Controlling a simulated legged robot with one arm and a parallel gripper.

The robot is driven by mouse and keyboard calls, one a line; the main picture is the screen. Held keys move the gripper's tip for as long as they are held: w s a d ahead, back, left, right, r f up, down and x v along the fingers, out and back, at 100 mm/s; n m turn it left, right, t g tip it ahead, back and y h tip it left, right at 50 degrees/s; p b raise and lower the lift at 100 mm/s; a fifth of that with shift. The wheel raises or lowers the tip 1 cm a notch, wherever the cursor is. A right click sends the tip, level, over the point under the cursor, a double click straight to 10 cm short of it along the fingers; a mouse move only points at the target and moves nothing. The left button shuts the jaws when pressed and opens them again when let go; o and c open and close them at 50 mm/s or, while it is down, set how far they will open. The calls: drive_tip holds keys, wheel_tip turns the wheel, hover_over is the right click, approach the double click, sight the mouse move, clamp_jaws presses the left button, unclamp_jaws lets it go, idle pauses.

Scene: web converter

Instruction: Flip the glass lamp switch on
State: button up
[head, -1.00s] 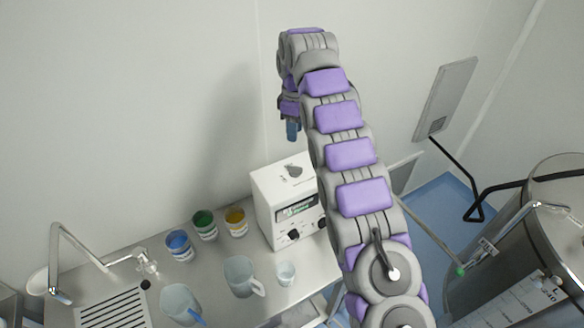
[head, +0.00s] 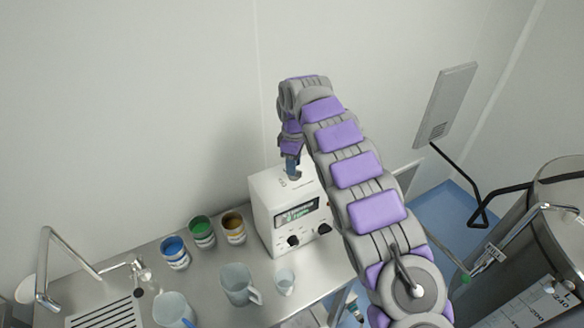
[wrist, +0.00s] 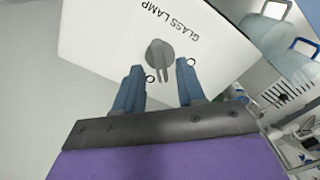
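The glass lamp switch (wrist: 160,56) is a grey rotary knob on the white top of a box (head: 272,205). In the wrist view, the lettering "GLASS LAMP" (wrist: 180,20) sits beside it, with small round marks near it. The knob's narrow grip points down in the picture, between my fingers. My gripper (wrist: 160,74) is open, with one blue finger on each side of the grip. I cannot tell whether the fingers touch it. In the head view, my gripper (head: 292,170) is just above the box top and largely hides the knob.
The box front has a display (head: 297,212) and black knobs (head: 293,241). A wall is behind; a steel tank (head: 520,260) is at right.

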drive_tip(key=shift+f, duration=1.05)
clamp_jaws()
